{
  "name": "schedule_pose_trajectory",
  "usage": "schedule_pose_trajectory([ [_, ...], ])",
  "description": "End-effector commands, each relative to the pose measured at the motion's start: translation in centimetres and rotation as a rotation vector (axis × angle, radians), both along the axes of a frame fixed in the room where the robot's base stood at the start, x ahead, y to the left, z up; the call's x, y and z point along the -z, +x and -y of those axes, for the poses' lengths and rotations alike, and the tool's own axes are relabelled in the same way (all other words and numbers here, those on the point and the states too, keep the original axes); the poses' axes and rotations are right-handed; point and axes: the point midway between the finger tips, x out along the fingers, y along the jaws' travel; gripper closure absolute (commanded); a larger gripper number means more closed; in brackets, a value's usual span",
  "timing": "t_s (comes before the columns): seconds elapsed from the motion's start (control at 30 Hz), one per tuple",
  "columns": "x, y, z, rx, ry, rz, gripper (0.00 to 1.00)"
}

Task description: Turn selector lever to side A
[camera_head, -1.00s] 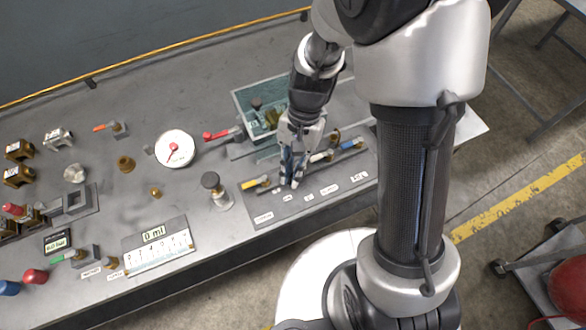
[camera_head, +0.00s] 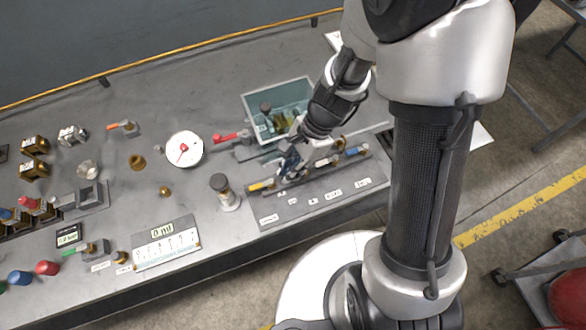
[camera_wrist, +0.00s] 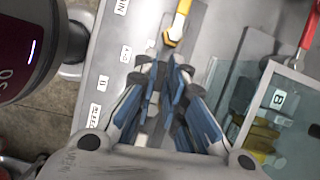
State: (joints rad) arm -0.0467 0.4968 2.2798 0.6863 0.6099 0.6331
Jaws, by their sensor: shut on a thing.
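A grey lever panel (camera_head: 290,210) with several levers and white labels lies at the bench's front right. My gripper (camera_head: 286,172) reaches down to it, tilted, between the yellow lever (camera_head: 262,185) and the lever with a white and yellow handle (camera_head: 326,161). A label that seems to read A and B (camera_wrist: 126,55) lies beside the fingertips. The fingers are shut on what seems to be the selector lever, mostly hidden between them.
A teal-walled bin (camera_head: 256,98) with brass parts stands right behind the panel; it also shows close to the fingers in the wrist view (camera_wrist: 275,105). A red-handled lever (camera_head: 228,136) and a black-topped knob (camera_head: 220,186) stand to the left. A dial (camera_head: 184,149) lies farther left.

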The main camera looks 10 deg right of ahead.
Motion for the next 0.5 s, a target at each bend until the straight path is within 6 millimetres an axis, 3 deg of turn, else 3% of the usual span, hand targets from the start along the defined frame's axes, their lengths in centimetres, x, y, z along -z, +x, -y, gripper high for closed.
schedule_pose_trajectory([
  [0.5, -0.02, 0.38, -0.1, 0.106, 0.0, 0.0, 1.0],
])
